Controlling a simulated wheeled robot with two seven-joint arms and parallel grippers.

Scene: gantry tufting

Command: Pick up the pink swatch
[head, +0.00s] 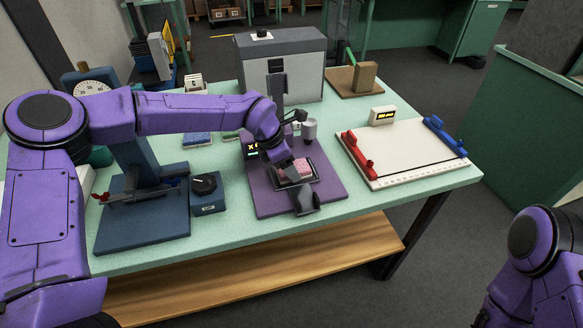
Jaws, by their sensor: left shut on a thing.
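The pink swatch (296,170) is a small pink piece near the middle of the table, over a dark tray-like part on a purple base plate (265,201). My left gripper (297,178) reaches down over the purple base from the left and is shut on the pink swatch. The wrist and fingers hide part of the swatch. I cannot tell whether the swatch is clear of the surface beneath it. Only part of my right arm shows at the lower right, and its gripper is out of the picture.
A white board (408,150) with red and blue clamps lies at the right. A blue dial stand (142,225) and a small blue knob box (207,195) stand left. A grey cabinet (300,75) and a wooden block (365,77) stand behind. The pale green front edge (390,203) is bare.

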